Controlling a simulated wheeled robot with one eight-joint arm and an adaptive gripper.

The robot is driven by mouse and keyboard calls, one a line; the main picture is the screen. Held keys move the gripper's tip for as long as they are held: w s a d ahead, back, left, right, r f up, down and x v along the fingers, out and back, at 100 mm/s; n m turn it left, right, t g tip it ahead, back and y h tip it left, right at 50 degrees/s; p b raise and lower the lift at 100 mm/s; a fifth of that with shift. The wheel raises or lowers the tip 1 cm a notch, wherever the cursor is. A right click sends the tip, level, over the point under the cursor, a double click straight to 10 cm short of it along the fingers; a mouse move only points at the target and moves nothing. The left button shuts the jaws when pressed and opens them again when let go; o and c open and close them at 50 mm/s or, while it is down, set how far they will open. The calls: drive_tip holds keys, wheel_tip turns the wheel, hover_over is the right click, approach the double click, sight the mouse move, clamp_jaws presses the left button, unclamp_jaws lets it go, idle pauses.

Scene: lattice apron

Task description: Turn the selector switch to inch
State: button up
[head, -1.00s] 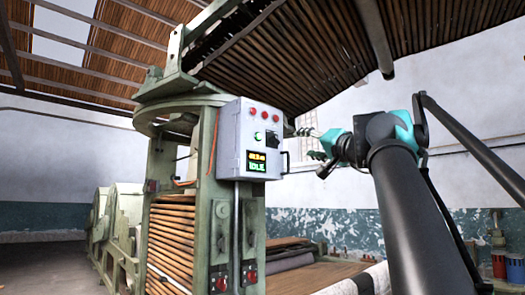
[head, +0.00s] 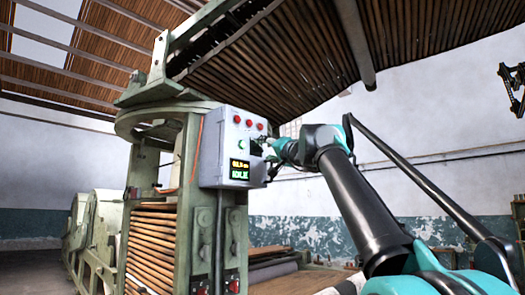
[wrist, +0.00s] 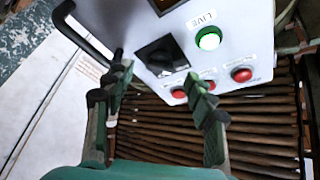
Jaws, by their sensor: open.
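The selector switch (wrist: 160,57) is a black knob on a dark square plate on the grey control box (wrist: 235,55). In the wrist view its pointer position is not clear and its position labels are unreadable. My gripper (wrist: 158,80) is open, with its two green fingers either side of and just short of the switch in the picture. I see no contact with the knob. In the head view the box (head: 208,150) hangs on the green machine frame, and my gripper (head: 266,148) is at its right edge, partly covering the switch (head: 256,148).
A lit green lamp (wrist: 209,39) marked LIVE and several red lamps (wrist: 242,74) are near the switch. A black bar handle (wrist: 80,32) stands out beside my left finger. Wooden slats (wrist: 260,115) run beyond the box.

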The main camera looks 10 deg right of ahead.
sight(259, 148)
drive_tip(key=shift+x, duration=1.2)
drive_tip(key=c, duration=1.2)
drive_tip(key=shift+o, duration=0.2)
drive_tip(key=shift+m, duration=0.4)
drive_tip(key=m+h, duration=0.1)
drive_tip(key=m, duration=0.1)
drive_tip(key=m+g, duration=0.1)
drive_tip(key=m, duration=0.1)
drive_tip(key=m+h, duration=0.1)
drive_tip(key=m, duration=0.1)
drive_tip(key=shift+s+a+r+h, duration=0.15)
drive_tip(key=shift+r+h, duration=0.1)
drive_tip(key=shift+h, duration=0.05)
drive_tip(key=m+g, duration=0.1)
drive_tip(key=m, duration=0.2)
drive_tip(key=m+g, duration=0.1)
drive_tip(key=m, duration=0.1)
drive_tip(key=shift+r+g, duration=0.3)
drive_tip(key=shift+m+h, duration=0.3)
